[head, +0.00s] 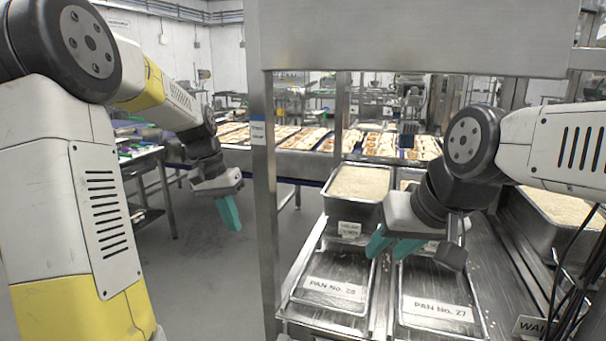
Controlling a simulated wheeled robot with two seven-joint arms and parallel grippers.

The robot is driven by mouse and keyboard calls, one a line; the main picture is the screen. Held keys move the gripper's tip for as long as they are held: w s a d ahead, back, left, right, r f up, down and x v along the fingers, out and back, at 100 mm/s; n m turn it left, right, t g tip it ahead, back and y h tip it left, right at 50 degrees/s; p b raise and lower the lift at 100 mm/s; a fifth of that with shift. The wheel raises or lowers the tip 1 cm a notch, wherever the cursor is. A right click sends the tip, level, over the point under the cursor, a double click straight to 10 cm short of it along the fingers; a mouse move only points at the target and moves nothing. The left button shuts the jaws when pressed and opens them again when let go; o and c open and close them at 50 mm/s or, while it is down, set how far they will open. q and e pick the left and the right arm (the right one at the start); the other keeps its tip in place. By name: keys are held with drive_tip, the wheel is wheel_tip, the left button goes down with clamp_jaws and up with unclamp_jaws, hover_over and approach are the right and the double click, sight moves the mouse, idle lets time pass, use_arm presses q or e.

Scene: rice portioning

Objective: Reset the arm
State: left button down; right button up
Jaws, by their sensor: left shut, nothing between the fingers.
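My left gripper (230,213) hangs in the open space left of the steel post, with its teal fingers together and pointing down, away from any object. My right gripper (391,246) is above the two labelled pans, between pan No. 28 (311,310) and pan No. 27 (418,328). Its teal fingers are spread with a gap between them, and I see nothing held. Both pans look empty of rice apart from their labels. A deep pan of rice (328,202) stands behind them. A second rice pan behind my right gripper is partly hidden.
A steel post (262,200) stands between my two grippers, under a wide steel hood (415,35). Another rice container (540,232) is at the right, near black cables (572,280). A conveyor (285,157) with food trays runs behind.

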use_arm(q)
drive_tip(key=s+d+r+n+t, duration=0.1)
drive_tip(key=s+r+t, duration=0.2)
drive_tip(key=s, duration=0.7)
drive_tip(key=s+d+r+n+t, duration=0.1)
drive_tip(key=s+r, duration=0.3)
drive_tip(key=s, duration=0.7)
drive_tip(key=shift+d+t+y, duration=0.3)
drive_tip(key=shift+d+t, duration=0.15)
drive_tip(key=shift+t, duration=0.45)
